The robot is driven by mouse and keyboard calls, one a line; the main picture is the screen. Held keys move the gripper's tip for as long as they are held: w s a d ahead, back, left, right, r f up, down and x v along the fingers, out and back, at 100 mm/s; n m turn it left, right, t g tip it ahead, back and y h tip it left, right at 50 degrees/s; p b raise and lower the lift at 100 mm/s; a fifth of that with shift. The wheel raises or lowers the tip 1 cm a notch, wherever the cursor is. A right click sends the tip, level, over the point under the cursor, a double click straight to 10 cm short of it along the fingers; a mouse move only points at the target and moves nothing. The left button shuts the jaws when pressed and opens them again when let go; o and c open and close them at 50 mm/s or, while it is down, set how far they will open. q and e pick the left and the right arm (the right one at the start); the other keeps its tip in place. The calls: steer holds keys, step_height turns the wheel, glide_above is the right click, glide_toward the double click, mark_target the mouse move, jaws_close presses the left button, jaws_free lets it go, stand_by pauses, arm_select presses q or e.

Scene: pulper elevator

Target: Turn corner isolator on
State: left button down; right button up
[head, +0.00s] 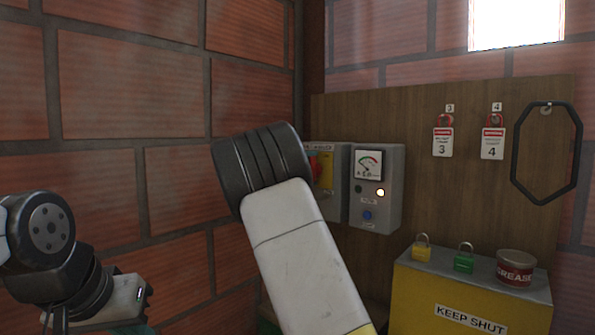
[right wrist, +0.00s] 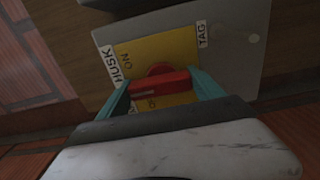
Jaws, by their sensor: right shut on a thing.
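The corner isolator is a grey box with a yellow plate (right wrist: 178,46) and a red handle (right wrist: 160,82). In the right wrist view its labels read HUSK, ON and TAG. The handle lies crosswise below the ON mark; a lower mark is partly covered. My right gripper (right wrist: 164,90) has its teal fingers on both ends of the handle and is shut on it. In the head view the isolator (head: 327,172) is partly hidden behind my right arm, and that gripper is hidden too. My left gripper (head: 130,300) is low at the left; its fingers are mostly out of frame.
A grey meter box (head: 390,205) with a dial, a lit lamp and a blue button adjoins the isolator. Tags 3 and 4 and a black loop (head: 515,150) hang on the wooden board. Padlocks and a grease tin (head: 515,268) stand on a yellow KEEP SHUT box (head: 420,290). Brick walls close the corner.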

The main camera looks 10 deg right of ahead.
steer(key=shift+f, duration=0.1)
stand_by(0.3)
steer(key=o, duration=1.4)
steer(key=shift+c, duration=0.2)
steer(key=v, duration=0.8)
steer(key=shift+a, duration=0.1)
